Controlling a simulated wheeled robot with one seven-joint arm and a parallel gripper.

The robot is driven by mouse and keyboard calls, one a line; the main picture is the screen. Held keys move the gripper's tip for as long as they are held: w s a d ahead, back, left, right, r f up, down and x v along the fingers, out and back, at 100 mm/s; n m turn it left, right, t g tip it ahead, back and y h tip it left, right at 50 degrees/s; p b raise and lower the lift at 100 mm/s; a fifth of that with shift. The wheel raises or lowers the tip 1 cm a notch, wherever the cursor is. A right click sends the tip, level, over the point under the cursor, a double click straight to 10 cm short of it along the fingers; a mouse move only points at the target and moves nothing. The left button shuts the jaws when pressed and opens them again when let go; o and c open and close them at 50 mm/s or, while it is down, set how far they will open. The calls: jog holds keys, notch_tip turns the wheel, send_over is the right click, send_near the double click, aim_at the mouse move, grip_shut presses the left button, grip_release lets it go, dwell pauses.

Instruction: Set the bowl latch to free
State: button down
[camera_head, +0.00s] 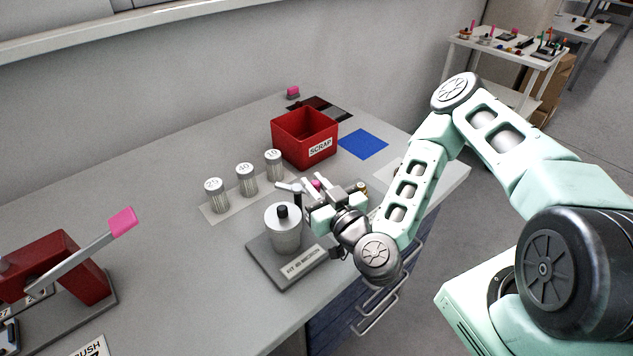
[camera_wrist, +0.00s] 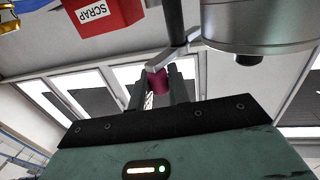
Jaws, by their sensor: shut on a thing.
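The metal bowl (camera_head: 284,233) is a silver cylinder with a black knob on top, on a dark grey base (camera_head: 270,262) with a white label. In the wrist view the bowl (camera_wrist: 262,25) fills the upper right. Beside it a metal latch arm (camera_wrist: 168,58) runs from a dark post to a magenta tip (camera_wrist: 157,82). My gripper (camera_wrist: 160,88) is shut on this magenta tip, between its two dark fingers. In the head view my gripper (camera_head: 318,192) is just right of the bowl and partly hides the latch. The latch's setting marks cannot be read.
A red SCRAP bin (camera_head: 304,140) stands behind my gripper. Several numbered metal cylinders (camera_head: 246,180) stand on a pale strip left of the bin. A blue mat (camera_head: 363,144) lies to its right. A red device (camera_head: 62,268) with a pink-ended lever is at left.

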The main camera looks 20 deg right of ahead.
jog(key=shift+w+r+m+h, duration=0.1)
jog(key=shift+r+m+h, duration=0.2)
jog(key=shift+h, duration=0.2)
jog(key=c, duration=1.4)
grip_release()
jog(key=shift+f, duration=0.1)
